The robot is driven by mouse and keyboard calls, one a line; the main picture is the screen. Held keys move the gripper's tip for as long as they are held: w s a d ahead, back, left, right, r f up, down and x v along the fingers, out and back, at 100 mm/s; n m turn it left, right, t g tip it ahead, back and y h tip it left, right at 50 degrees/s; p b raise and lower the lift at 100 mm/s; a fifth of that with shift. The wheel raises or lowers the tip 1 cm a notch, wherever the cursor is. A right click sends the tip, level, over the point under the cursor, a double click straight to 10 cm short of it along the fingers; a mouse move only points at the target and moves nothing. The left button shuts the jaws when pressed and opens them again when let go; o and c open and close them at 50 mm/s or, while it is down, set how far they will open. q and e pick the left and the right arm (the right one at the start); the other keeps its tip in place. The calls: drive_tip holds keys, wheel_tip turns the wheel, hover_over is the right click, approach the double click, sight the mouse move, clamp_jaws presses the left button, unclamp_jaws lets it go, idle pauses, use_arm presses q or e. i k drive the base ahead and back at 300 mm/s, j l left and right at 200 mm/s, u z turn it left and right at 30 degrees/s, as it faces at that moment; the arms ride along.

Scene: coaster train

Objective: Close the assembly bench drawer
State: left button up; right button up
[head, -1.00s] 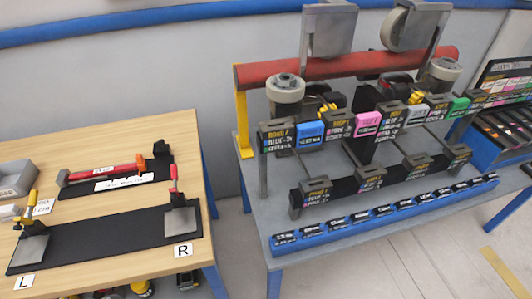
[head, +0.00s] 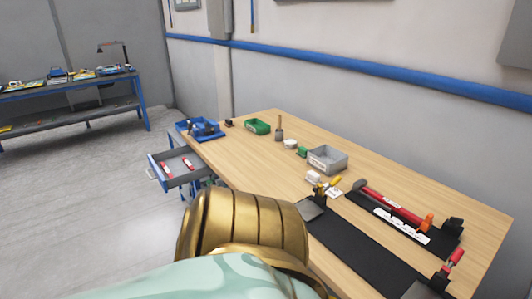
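In the head view the assembly bench (head: 275,152) is a wooden-topped table running from the right foreground to the middle. Its drawer (head: 180,168) sticks out open from the bench's left side near the far end. A gold and pale green part of my own body fills the bottom foreground and hides part of the bench's near edge. Neither gripper is in view.
A blue tray (head: 187,133), green bin (head: 257,126) and grey bin (head: 327,168) stand on the bench. A red torque-wrench-like tool (head: 392,206) lies on a black mat. Another blue-legged bench (head: 75,88) stands at the far left. The grey floor (head: 80,190) left of the drawer is clear.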

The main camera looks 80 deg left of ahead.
sight(172, 158)
drive_tip(key=k+u, duration=0.1)
drive_tip(key=u, duration=0.35)
drive_tip(key=k+u, duration=0.15)
drive_tip(key=u, duration=0.3)
drive_tip(key=k+u, duration=0.1)
drive_tip(key=u, duration=2.45)
drive_tip(key=i+l, duration=0.1)
drive_tip(key=i, duration=0.15)
drive_tip(key=z, duration=0.05)
